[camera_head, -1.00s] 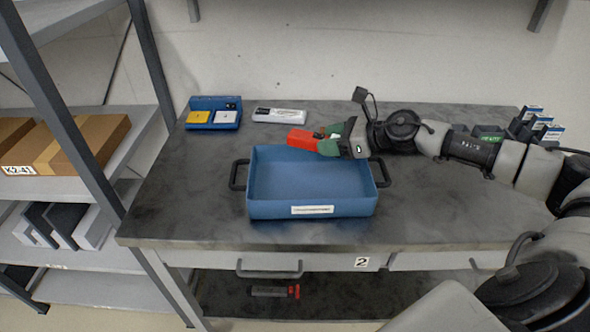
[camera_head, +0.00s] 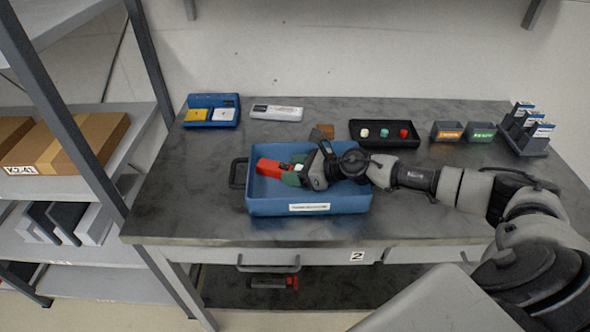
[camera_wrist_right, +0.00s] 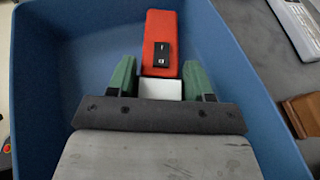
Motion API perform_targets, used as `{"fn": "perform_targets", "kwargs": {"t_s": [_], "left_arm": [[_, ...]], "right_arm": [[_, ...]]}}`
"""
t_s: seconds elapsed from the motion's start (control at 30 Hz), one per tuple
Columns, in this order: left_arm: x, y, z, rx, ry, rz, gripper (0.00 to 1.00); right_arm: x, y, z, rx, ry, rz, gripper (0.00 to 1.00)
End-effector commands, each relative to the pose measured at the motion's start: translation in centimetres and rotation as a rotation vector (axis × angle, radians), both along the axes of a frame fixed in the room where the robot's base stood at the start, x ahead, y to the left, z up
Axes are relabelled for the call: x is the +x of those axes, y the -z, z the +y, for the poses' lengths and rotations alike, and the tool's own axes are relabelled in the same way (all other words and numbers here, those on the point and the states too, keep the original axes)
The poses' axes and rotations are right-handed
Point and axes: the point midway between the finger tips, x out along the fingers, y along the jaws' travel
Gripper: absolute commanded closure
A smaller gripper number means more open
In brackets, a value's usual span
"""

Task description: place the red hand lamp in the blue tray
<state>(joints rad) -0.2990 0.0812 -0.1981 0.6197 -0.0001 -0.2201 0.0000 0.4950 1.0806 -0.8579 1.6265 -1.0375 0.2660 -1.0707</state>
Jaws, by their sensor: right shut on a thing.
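The red hand lamp (camera_head: 271,169) is held by my right gripper (camera_head: 293,174), which is shut on it. The lamp's red head points left and away from the green fingers. The blue tray (camera_head: 308,206) stands on the grey table, and the lamp is over its left part, within the rim. In the right wrist view the lamp (camera_wrist_right: 160,35) shows red with a black switch, between the green fingers (camera_wrist_right: 162,85), with the blue tray (camera_wrist_right: 230,60) around it. I cannot tell whether it touches the tray floor. My left gripper is not in view.
A blue holder (camera_head: 212,110) with yellow and white pieces and a white device (camera_head: 277,112) lie behind the tray. A black tray (camera_head: 385,133) with buttons, small bins (camera_head: 447,131) and a rack (camera_head: 525,130) stand at the back right. Another red-and-black item (camera_head: 272,282) lies on the lower shelf.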

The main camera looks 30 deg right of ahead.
Motion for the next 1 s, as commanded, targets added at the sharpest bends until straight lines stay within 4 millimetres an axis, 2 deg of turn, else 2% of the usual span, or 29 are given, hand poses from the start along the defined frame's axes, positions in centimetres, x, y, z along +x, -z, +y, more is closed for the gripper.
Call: {"fn": "perform_targets", "kwargs": {"t_s": [0.17, 0.2, 0.33, 0.7, 1.0], "left_arm": [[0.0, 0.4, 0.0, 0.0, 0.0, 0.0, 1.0], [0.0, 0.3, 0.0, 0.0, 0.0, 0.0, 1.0], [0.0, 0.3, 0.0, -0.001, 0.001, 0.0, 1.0], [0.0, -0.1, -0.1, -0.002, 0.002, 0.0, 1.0], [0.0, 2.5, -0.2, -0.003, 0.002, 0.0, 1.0]], "right_arm": [[0.0, 0.4, 0.0, 0.001, 0.0, -0.001, 0.78], [0.0, 0.3, 0.0, 0.0, 0.0, 0.0, 0.45], [0.0, 0.3, 0.0, 0.0, 0.0, 0.0, 0.25], [-0.1, -0.2, -0.1, -0.001, 0.0, 0.001, 0.24], [-3.8, -1.4, -3.0, -0.005, 0.001, 0.004, 0.24]]}}
